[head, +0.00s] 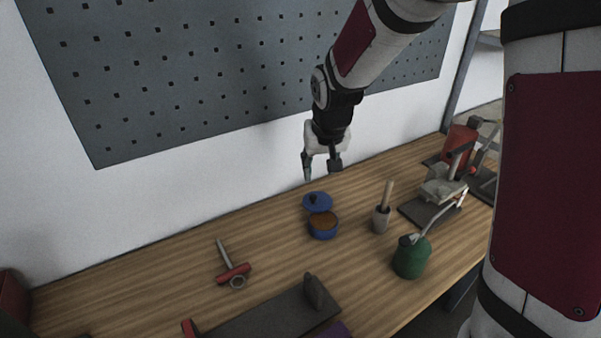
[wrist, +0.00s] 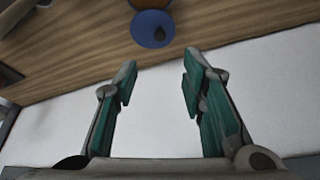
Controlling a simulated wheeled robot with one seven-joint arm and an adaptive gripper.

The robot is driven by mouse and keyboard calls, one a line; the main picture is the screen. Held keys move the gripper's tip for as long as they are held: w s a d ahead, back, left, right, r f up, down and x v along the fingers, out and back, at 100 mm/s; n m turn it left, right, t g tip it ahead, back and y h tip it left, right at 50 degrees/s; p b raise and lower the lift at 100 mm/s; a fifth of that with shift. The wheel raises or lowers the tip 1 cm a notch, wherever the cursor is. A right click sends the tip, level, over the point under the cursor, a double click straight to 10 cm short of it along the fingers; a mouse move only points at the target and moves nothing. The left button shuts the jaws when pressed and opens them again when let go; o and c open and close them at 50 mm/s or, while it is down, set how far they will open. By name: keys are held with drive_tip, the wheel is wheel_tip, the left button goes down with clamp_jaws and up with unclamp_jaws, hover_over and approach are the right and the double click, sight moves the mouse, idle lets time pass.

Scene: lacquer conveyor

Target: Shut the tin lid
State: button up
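The blue tin (head: 323,228) stands upright on the wooden bench, with a brown content or inside showing through its open top. Its blue lid (head: 317,200) with a dark knob is open at the tin's far rim, on the side towards the wall. In the wrist view the lid (wrist: 150,32) shows at the top, with a sliver of the tin's brown inside (wrist: 150,4) beyond it. My gripper (head: 321,172) is above and behind the lid, near the wall, apart from it. In the wrist view its two green-padded fingers (wrist: 158,88) are spread with nothing between them.
A cup with a wooden handle (head: 381,219) and a green oil can (head: 411,257) stand right of the tin. A red-handled tool (head: 234,275) lies left. A dark plane-like tool (head: 270,318) lies in front. The wall and pegboard (head: 200,70) rise close behind my gripper.

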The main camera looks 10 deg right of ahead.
sight(313, 196)
drive_tip(key=x, duration=1.3)
drive_tip(key=shift+f, duration=0.3)
drive_tip(key=shift+c, duration=0.6)
clamp_jaws()
